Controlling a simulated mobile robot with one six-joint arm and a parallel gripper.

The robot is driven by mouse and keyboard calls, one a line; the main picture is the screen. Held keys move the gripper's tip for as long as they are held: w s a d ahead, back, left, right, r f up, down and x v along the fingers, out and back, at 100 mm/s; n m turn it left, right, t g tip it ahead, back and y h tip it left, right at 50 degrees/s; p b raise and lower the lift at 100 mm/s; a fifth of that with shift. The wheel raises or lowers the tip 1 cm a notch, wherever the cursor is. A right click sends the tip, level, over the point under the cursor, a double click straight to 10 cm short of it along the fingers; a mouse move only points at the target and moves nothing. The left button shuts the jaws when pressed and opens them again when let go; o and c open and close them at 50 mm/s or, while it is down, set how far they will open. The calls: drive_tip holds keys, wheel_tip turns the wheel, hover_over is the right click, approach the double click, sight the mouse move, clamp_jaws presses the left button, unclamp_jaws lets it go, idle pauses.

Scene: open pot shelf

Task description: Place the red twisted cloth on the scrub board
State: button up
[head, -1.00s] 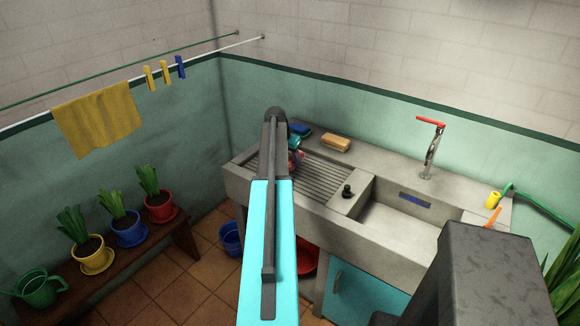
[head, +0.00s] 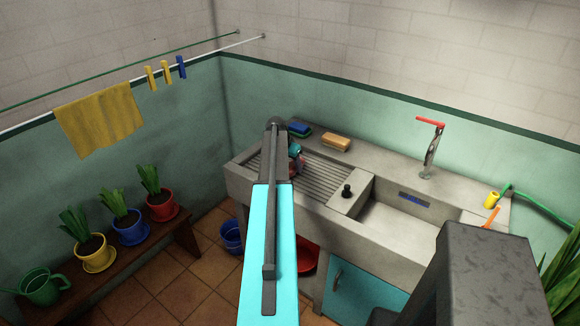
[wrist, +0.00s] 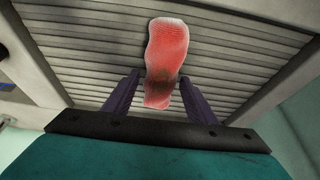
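The red twisted cloth (wrist: 166,50) lies between the two fingers of my gripper (wrist: 160,76) in the wrist view. The fingers flank its lower part closely, and its upper part extends past the fingertips. The ribbed scrub board (wrist: 235,55) fills the view behind it. In the head view, my gripper (head: 296,151) is over the left part of the scrub board (head: 328,177), with a bit of red at it, partly hidden by my arm. Whether the cloth touches the ribs is not clear.
A blue sponge or brush (head: 299,129) and a yellow-brown sponge (head: 336,142) sit on the ledge behind the board. A dark stopper (head: 347,190) stands right of the board, beside the sink basin (head: 400,228). A tap (head: 431,150) rises behind the basin.

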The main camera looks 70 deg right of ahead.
drive_tip(key=shift+o, duration=0.6)
drive_tip(key=shift+r, duration=0.2)
drive_tip(key=b+v, duration=0.3)
drive_tip(key=v, duration=0.8)
drive_tip(key=shift+r, duration=0.4)
drive_tip(key=shift+a, duration=0.15)
drive_tip(key=shift+s, duration=0.1)
